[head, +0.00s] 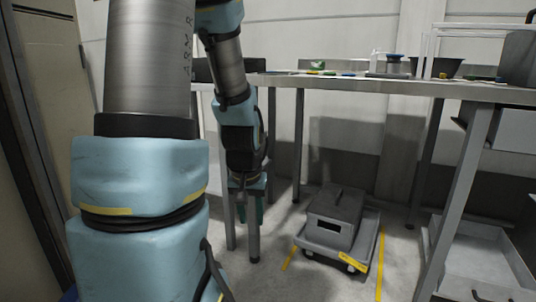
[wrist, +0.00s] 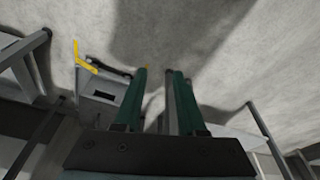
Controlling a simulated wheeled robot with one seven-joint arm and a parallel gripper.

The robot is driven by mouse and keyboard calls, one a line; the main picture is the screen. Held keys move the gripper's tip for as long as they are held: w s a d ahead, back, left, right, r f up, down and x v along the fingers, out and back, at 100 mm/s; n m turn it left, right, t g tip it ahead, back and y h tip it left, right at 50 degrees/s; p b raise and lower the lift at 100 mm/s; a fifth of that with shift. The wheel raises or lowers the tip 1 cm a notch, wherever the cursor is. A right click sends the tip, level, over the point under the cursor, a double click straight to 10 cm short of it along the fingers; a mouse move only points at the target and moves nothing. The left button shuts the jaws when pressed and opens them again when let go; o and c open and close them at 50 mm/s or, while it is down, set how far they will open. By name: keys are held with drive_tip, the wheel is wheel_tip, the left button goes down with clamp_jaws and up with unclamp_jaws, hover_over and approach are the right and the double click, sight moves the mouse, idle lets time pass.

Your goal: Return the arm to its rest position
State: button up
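My arm hangs down in front of the table in the head view, with its wrist below the tabletop. My gripper (wrist: 160,72) shows two green fingers in the wrist view, parted with a clear gap between them. I see nothing held between them; a grey bar, perhaps a table leg, shows behind the gap. In the head view only a little green of the gripper (head: 241,208) shows, close to a grey table leg (head: 254,232). My wrist and the leg hide much of it, and I cannot tell whether they touch.
The long table (head: 404,87) carries several small items. Under it a grey box (head: 336,213) sits on a low wheeled dolly (head: 318,252), beside yellow floor tape (head: 380,265). A white open bin (head: 480,262) stands at the right. A door frame (head: 30,150) is close on the left.

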drive_tip(key=s+a+r+g+p, duration=0.1)
drive_tip(key=s+a+r+p, duration=0.1)
drive_tip(key=s+a+r, duration=0.3)
wheel_tip(320, 180, up, 36)
drive_tip(key=d+p, duration=0.2)
drive_tip(key=p, duration=3.4)
drive_tip(key=shift+s+d, duration=0.2)
drive_tip(key=shift+s, duration=0.1)
drive_tip(key=shift+f, duration=0.1)
